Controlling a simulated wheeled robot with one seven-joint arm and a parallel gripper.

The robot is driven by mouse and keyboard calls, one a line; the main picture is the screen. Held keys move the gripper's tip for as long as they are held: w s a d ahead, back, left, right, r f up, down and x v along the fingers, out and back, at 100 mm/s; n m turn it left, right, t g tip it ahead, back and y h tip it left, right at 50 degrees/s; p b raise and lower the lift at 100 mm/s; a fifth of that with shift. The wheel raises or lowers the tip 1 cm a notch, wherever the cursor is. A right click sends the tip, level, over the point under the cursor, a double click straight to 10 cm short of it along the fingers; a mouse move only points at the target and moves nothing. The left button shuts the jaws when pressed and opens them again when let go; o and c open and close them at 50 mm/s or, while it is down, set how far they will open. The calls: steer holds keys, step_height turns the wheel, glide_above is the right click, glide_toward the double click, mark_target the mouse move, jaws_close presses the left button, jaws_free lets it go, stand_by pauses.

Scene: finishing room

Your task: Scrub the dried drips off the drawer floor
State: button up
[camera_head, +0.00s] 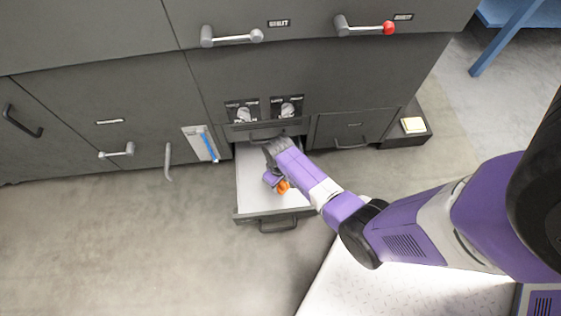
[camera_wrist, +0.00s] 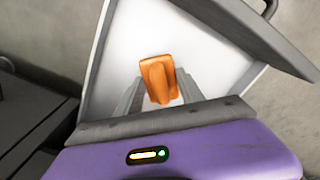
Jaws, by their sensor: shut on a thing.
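The drawer (camera_head: 257,205) is pulled open at the bottom of the grey cabinet, with a white floor and a dark front handle. My gripper (camera_head: 281,186) reaches down into it. It is shut on an orange scrubber (camera_head: 283,187), which also shows between the fingers in the wrist view (camera_wrist: 158,78). The white drawer floor (camera_wrist: 205,45) lies behind the orange scrubber in the wrist view. I cannot tell whether the scrubber touches the floor. No drips can be made out on the visible floor; my arm and gripper hide part of it.
The grey cabinet (camera_head: 275,75) stands behind the drawer, with knobs and bar handles, one red-tipped (camera_head: 388,28). A blue table (camera_head: 518,14) stands far right. Floor left of the drawer is clear.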

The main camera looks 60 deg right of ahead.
steer(key=shift+r+p, duration=1.7)
steer(key=shift+r, duration=0.3)
